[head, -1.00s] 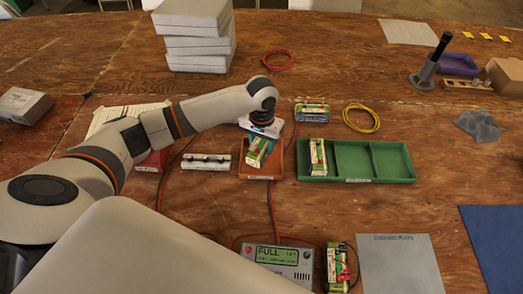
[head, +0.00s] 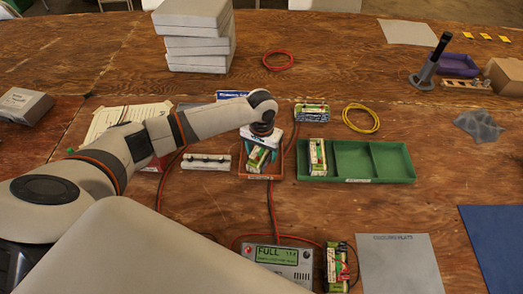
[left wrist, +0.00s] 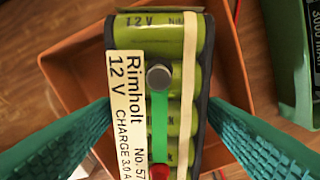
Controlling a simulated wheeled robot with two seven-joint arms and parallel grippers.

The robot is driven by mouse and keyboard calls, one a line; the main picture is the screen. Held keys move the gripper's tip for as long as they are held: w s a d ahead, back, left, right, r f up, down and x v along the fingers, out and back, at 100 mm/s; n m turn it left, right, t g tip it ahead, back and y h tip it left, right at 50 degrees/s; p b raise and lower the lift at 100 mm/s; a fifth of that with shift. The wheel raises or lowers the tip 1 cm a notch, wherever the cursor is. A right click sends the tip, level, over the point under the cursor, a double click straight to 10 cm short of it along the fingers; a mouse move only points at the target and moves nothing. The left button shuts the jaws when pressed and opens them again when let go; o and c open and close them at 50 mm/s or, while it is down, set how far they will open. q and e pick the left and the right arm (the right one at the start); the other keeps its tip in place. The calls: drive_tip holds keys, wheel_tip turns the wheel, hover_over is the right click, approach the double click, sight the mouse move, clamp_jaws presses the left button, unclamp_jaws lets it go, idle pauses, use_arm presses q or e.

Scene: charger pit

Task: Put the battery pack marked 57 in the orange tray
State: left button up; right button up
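The battery pack marked 57 (left wrist: 155,80) has green cells, a white "Rimholt 12 V" label and a green strap. In the head view this pack (head: 257,160) is tilted, at the orange tray (head: 277,172). The orange tray (left wrist: 75,70) lies below and around it in the left wrist view. My left gripper (left wrist: 158,110) has a teal finger against each side of the pack and appears shut on it. In the head view my left gripper (head: 261,147) points down over the tray. Whether the pack touches the tray floor is hidden. My right gripper is not in view.
Right of the orange tray is a green tray (head: 345,179) with another pack (head: 317,157) in its left compartment. A charger reading FULL (head: 277,258) and a pack beside it (head: 336,266) are in front. Another pack (head: 311,113) is behind. A white terminal strip (head: 206,162) lies left.

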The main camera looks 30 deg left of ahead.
sight(262, 151)
use_arm(q)
wheel_tip(262, 151, up, 12)
drive_tip(key=shift+r, duration=0.15)
idle(0.4)
idle(0.4)
